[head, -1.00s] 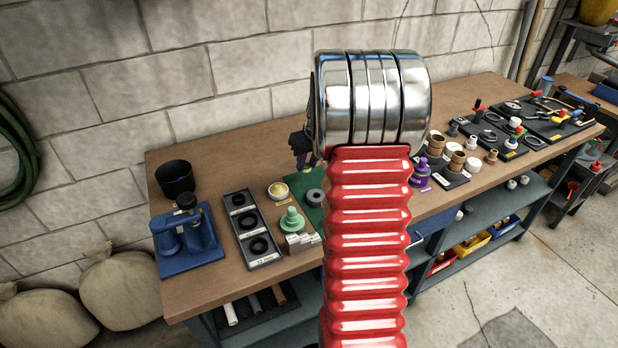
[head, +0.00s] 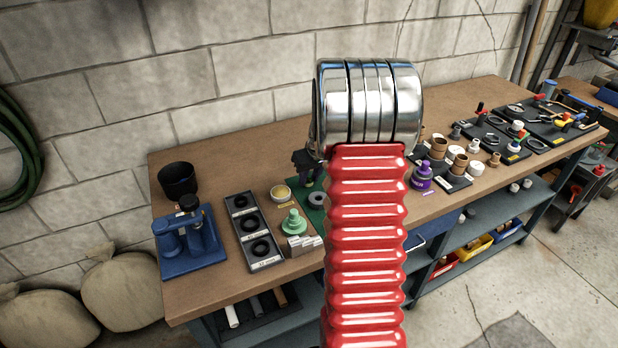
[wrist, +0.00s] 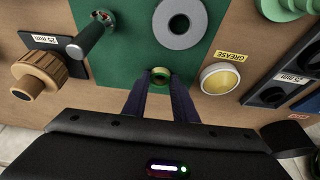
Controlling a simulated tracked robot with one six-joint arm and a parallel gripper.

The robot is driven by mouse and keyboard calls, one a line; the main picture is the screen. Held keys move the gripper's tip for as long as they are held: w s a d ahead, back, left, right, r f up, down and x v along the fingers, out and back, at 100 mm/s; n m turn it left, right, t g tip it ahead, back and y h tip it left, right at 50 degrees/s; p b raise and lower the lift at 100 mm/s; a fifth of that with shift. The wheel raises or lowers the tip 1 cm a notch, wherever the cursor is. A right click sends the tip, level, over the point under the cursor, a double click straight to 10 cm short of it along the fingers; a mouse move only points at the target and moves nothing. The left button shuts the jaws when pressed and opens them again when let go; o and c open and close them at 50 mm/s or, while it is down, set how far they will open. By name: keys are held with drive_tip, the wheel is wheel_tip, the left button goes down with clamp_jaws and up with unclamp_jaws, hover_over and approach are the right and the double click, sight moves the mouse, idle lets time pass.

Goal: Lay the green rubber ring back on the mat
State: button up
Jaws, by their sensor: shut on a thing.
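The green mat (wrist: 115,45) lies on the brown bench top; in the head view it (head: 312,212) is partly hidden by my red arm. My gripper (wrist: 160,80) is over the mat's near part in the wrist view. Its two dark fingers are shut on the small green rubber ring (wrist: 160,76), which shows between the fingertips. I cannot tell whether the ring touches the mat. In the head view my gripper (head: 309,175) is dark and low over the mat, and the ring cannot be made out.
A grey ring (wrist: 180,24) lies on the mat. A grease bowl (wrist: 220,78) stands just right of the mat in the wrist view, with a black tray (wrist: 275,88) beyond.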

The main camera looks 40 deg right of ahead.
drive_tip(key=o, duration=0.9)
drive_tip(key=shift+o, duration=0.2)
drive_tip(key=v, duration=1.2)
drive_tip(key=shift+a, duration=0.1)
